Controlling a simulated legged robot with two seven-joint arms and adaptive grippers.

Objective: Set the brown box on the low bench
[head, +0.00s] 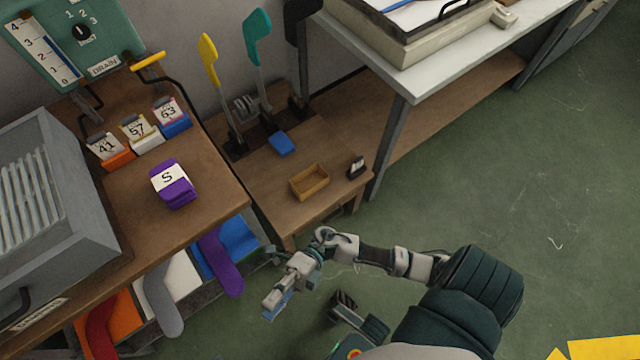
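The brown box (310,181) is a small, open-topped wooden box that looks empty. It appears to rest on the low bench (262,190), near its front right edge. My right gripper (275,303) hangs in front of the bench and to the lower left of the box, clearly apart from it. Its fingers are small and seen at an angle, so I cannot tell whether they are open or shut. My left gripper does not show clearly in the head view.
A blue block (282,143) and a small dark holder (356,166) flank the box. A higher table at left holds a purple bundle (173,184). Green floor (500,180) is open at right.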

